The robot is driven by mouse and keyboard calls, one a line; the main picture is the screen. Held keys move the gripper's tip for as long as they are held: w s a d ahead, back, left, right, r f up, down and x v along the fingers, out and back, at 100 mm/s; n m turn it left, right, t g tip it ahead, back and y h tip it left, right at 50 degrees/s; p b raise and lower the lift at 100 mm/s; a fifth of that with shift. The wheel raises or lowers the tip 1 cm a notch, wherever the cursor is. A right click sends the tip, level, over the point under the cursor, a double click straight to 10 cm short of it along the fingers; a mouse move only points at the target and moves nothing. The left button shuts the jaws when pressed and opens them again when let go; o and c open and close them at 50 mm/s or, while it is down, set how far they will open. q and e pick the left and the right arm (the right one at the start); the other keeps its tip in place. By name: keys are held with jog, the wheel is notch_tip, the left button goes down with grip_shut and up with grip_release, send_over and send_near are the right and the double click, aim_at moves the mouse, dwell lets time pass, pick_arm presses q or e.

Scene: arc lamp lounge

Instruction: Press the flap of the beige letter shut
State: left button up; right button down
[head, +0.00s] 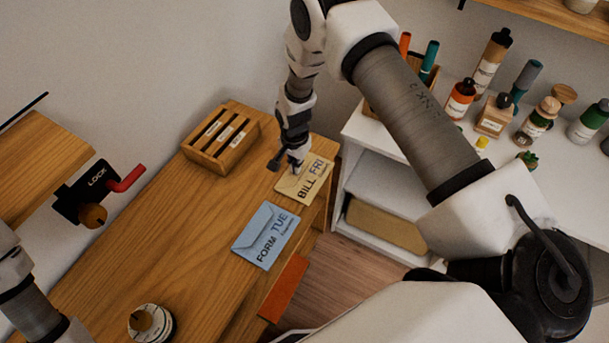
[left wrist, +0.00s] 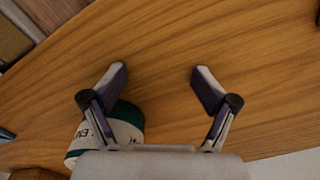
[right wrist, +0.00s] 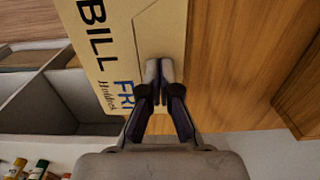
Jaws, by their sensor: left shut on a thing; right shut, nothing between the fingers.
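The beige letter (head: 309,186), marked BILL FRI, lies on the wooden desk near its far right edge. It also shows in the right wrist view (right wrist: 105,62), with its flap (right wrist: 163,22) towards the right edge. My right gripper (head: 294,167) is shut and empty, pointing down at the flap end of the letter. In the right wrist view its fingertips (right wrist: 160,68) overlap the flap's lower part; I cannot tell whether they touch it. My left gripper (left wrist: 160,80) has its fingers wide apart over bare desk, nothing visible between them.
A blue letter (head: 265,235), marked FORM TUE, lies nearer on the desk. A slotted wooden box (head: 222,140) stands behind. A round container (head: 152,323) stands at the near left. A white shelf (head: 385,160) with bottles is on the right.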

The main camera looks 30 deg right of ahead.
pick_arm(q)
jog(key=shift+s, duration=0.1)
pick_arm(e)
jog(key=shift+s+f, duration=0.1)
jog(key=shift+s, duration=0.05)
pick_arm(q)
notch_tip(320, 180, up, 6)
jog(key=p, duration=0.6)
jog(key=shift+f, duration=0.15)
pick_arm(e)
notch_tip(320, 180, up, 8)
pick_arm(q)
jog(key=shift+f, duration=0.1)
pick_arm(e)
jog(key=shift+w, duration=0.2)
